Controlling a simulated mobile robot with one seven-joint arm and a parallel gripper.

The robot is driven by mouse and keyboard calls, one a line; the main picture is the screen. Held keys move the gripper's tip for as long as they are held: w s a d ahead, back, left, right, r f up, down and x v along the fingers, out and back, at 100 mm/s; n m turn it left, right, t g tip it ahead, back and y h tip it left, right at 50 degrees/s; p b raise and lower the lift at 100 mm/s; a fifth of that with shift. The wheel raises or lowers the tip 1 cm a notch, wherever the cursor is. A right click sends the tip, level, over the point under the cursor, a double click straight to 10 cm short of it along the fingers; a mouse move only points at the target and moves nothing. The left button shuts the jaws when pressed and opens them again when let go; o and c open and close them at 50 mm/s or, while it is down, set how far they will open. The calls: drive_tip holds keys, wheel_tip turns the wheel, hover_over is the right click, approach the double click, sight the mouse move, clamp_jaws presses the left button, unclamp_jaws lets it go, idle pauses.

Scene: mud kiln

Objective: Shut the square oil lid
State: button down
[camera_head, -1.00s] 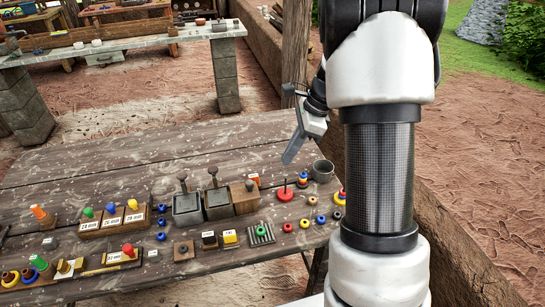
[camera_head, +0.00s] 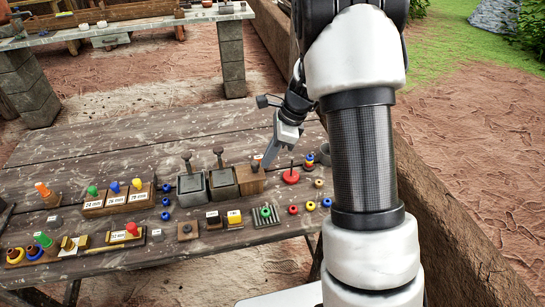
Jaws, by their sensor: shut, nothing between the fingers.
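Three squarish boxes stand in a row on the wooden table: a left grey box (camera_head: 192,187), a middle grey box (camera_head: 223,183) and a brown wooden box (camera_head: 250,182). Each grey box has a knobbed post rising from it. I cannot tell which part is the square oil lid, nor whether a lid is open. My gripper (camera_head: 266,164) points down, its shut, empty fingers at the upper right of the brown box and partly covering it. I cannot tell whether they touch it.
A red disc with a peg (camera_head: 291,176) and stacked rings (camera_head: 309,161) stand right of the brown box. A grey cup (camera_head: 324,150) is partly behind my arm. Small blocks and rings lie in front. The table's back (camera_head: 150,138) is clear.

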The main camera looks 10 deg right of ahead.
sight(246, 176)
drive_tip(key=a+p, duration=0.2)
drive_tip(key=a, duration=0.7)
drive_tip(key=shift+p, duration=0.35)
drive_tip(key=shift+a, duration=0.1)
drive_tip(key=d, duration=0.2)
drive_tip(key=s+d, duration=0.1)
drive_tip(key=d, duration=0.1)
drive_tip(key=shift+d, duration=0.3)
drive_tip(key=s+d+r+n+t+p, duration=0.1)
drive_tip(key=s+d+r+n+p, duration=0.15)
drive_tip(key=r, duration=0.75)
drive_tip(key=s+d+r+n+p, duration=0.1)
drive_tip(key=s+r+n+p, duration=0.15)
drive_tip(key=r, duration=0.75)
drive_tip(key=s+d+r+n+t+h+p, duration=0.1)
drive_tip(key=s+r+n+h+p, duration=0.1)
drive_tip(key=s+r+n+p, duration=0.2)
drive_tip(key=s+d+r+n+t+h+p, duration=0.1)
drive_tip(key=s+r+n+p, duration=0.3)
drive_tip(key=s+r+n, duration=0.7)
drive_tip(key=s+r+t+h, duration=0.1)
drive_tip(key=s+r, duration=0.1)
drive_tip(key=s, duration=0.2)
drive_tip(key=shift+s+d+r+t, duration=0.2)
drive_tip(key=shift+s+d+t, duration=0.1)
drive_tip(key=shift+s+d, duration=0.1)
